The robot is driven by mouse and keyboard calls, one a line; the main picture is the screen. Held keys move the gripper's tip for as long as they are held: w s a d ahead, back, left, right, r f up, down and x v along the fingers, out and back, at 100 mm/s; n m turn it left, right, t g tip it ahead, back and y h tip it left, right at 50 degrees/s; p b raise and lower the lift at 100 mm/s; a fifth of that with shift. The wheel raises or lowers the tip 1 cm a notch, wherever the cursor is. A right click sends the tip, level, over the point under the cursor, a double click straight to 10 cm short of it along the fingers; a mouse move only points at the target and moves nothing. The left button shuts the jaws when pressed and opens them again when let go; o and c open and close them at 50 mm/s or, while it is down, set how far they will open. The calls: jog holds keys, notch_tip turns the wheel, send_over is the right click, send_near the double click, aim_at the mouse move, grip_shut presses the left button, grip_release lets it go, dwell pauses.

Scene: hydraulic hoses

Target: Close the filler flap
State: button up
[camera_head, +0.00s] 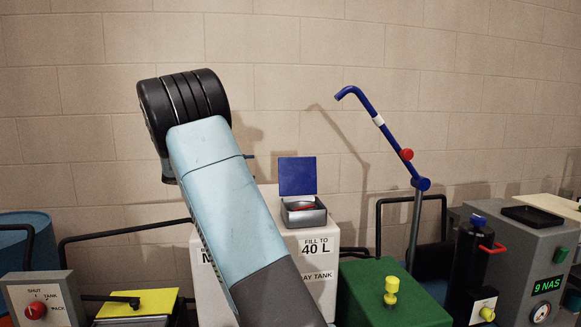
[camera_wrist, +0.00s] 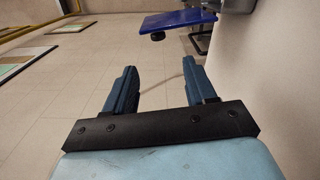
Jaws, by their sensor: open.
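The filler flap (camera_head: 297,176) is a blue square plate standing open, roughly upright, at the back of a grey filler box (camera_head: 303,218). A red part (camera_head: 303,208) shows inside the box. The box sits on a white tank (camera_head: 318,243) labelled "FILL TO 40 L". In the wrist view the blue flap (camera_wrist: 178,20) shows at the top, beyond my fingertips, with a dark knob below it. My gripper (camera_wrist: 159,67) is open, with nothing between its fingers, and apart from the flap. My fingers are hidden in the head view, where my arm covers the tank's left part.
A blue pipe (camera_head: 372,112) with a red knob rises right of the tank. A green box (camera_head: 390,295) with a yellow knob stands at front right, beside a black cylinder (camera_head: 473,270). A grey panel (camera_head: 40,300) with a red knob is at left. A block wall (camera_head: 300,60) stands behind.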

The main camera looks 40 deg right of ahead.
aim_at(289, 166)
jog(key=x, duration=1.3)
jog(key=shift+d+r, duration=0.15)
jog(key=shift+d, duration=0.15)
jog(key=shift+c, duration=0.2)
jog(key=shift+s, duration=0.1)
grip_shut()
